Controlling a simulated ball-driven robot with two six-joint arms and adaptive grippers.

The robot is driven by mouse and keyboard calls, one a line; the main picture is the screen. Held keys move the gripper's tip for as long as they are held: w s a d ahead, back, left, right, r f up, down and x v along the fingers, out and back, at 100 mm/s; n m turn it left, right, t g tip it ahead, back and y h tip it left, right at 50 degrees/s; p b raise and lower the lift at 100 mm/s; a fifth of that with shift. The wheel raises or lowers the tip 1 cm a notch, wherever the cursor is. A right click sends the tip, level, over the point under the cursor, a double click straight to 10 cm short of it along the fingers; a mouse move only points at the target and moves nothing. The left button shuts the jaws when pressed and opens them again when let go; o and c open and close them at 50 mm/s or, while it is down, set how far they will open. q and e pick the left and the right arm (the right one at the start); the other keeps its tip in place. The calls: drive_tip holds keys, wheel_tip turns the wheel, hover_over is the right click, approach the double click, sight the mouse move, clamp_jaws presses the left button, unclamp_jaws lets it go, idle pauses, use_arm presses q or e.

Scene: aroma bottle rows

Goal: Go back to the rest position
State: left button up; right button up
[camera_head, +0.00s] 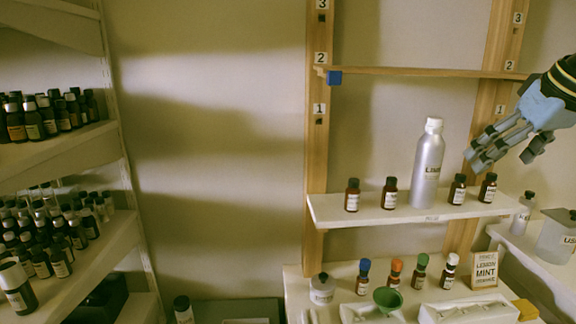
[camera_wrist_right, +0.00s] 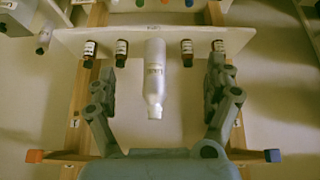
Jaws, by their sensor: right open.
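My right gripper (camera_head: 505,150) is at the right of the head view, above and right of the white middle shelf. Its fingers are apart and nothing is between them. It also shows in the right wrist view (camera_wrist_right: 162,85), with the fingers on either side of the picture. A tall silver bottle (camera_head: 428,163) with a white cap stands upright on the white shelf (camera_head: 400,216), and it shows between the fingers in the wrist view (camera_wrist_right: 154,80), apart from them. Small brown bottles (camera_head: 352,195) stand on both sides of it. My left gripper is not in view.
Dark bottles (camera_head: 62,262) crowd the shelves at the left. Below the middle shelf stand bottles with coloured caps (camera_head: 396,272), a green funnel (camera_head: 388,299) and a lemon mint sign (camera_head: 484,270). A clear container (camera_head: 555,238) stands at the right. The wall between the racks is clear.

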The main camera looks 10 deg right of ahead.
drive_tip(key=s+a+f+n+g, duration=0.1)
drive_tip(key=s+a+f, duration=0.35)
drive_tip(key=f, duration=0.35)
drive_tip(key=s+a+f+n, duration=0.1)
drive_tip(key=s+a+f, duration=0.3)
drive_tip(key=a+f, duration=0.3)
drive_tip(key=s+a+f+g, duration=0.1)
drive_tip(key=s+a+f, duration=0.25)
drive_tip(key=s, duration=0.45)
drive_tip(key=s+a+f+g, duration=0.1)
drive_tip(key=s+a+f, duration=0.1)
drive_tip(key=s+f, duration=0.4)
drive_tip(key=s+d+f+g+b, duration=0.2)
drive_tip(key=f+b, duration=1)
drive_tip(key=f, duration=2.6)
use_arm(q)
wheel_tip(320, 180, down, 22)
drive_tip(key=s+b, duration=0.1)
drive_tip(key=b, duration=0.8)
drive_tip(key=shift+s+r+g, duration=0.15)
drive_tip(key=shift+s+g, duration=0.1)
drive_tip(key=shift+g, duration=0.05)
use_arm(e)
drive_tip(key=s+d+f, duration=0.2)
drive_tip(key=s+f, duration=1.7)
drive_tip(key=f, duration=0.4)
drive_tip(key=shift+s+f+m+g, duration=0.15)
drive_tip(key=shift+f+m+g, duration=0.15)
drive_tip(key=shift+f+m, duration=0.1)
drive_tip(key=shift+d, duration=0.1)
